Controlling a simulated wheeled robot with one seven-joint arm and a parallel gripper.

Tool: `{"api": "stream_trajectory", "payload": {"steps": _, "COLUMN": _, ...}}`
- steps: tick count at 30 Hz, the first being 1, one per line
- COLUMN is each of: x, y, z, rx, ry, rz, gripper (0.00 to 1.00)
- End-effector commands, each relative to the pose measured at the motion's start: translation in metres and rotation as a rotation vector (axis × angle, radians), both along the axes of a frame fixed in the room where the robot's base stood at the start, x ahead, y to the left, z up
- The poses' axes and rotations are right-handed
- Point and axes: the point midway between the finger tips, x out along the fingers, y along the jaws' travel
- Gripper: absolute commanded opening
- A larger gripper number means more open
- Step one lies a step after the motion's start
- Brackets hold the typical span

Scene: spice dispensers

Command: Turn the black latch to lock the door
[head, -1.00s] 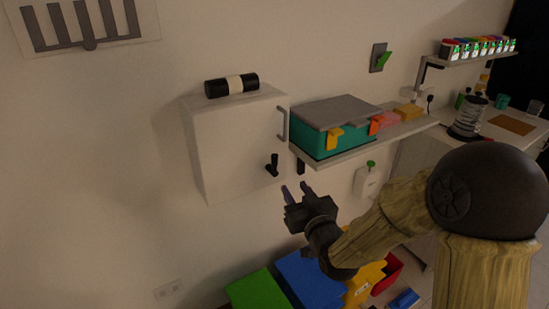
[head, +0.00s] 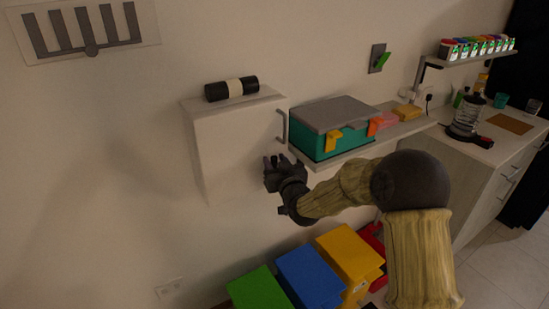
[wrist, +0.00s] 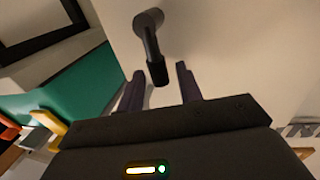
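The black latch (wrist: 150,38) is on the pale door face in the wrist view, with its lever pointing toward my gripper (wrist: 160,72). The two fingers are apart, and the lever's end appears between their tips; I cannot tell how deep it sits or whether they touch. In the head view, my gripper (head: 270,162) is at the lower right of the white cabinet (head: 228,145) and hides the latch. The cabinet door looks shut, with a grey handle (head: 281,126) at its right edge.
A shelf (head: 352,149) with a teal box (head: 313,140) is close to the right of the gripper. A black-and-white cylinder (head: 231,88) lies on the cabinet. Green (head: 257,290), blue (head: 309,277) and yellow (head: 349,256) bins stand below.

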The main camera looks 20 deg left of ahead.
Motion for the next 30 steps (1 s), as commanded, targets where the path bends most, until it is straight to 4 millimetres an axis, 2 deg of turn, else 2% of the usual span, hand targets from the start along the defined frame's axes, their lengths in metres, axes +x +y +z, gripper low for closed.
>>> {"api": "stream_trajectory", "payload": {"steps": 6, "x": 0.0112, "y": 0.0082, "z": 0.0002, "rx": 0.0, "ry": 0.0, "rz": -0.001, "gripper": 0.36}}
{"api": "stream_trajectory", "payload": {"steps": 13, "x": 0.0118, "y": 0.008, "z": 0.0, "rx": 0.0, "ry": 0.0, "rz": -0.001, "gripper": 0.36}}
{"api": "stream_trajectory", "payload": {"steps": 14, "x": 0.0117, "y": 0.008, "z": 0.0, "rx": 0.0, "ry": 0.0, "rz": -0.001, "gripper": 0.34}}
{"api": "stream_trajectory", "payload": {"steps": 19, "x": 0.0116, "y": 0.0079, "z": 0.0, "rx": 0.0, "ry": 0.0, "rz": -0.001, "gripper": 0.0}}
{"api": "stream_trajectory", "payload": {"steps": 30, "x": 0.013, "y": 0.0065, "z": -0.0001, "rx": 0.018, "ry": 0.019, "rz": -0.002, "gripper": 0.0}}
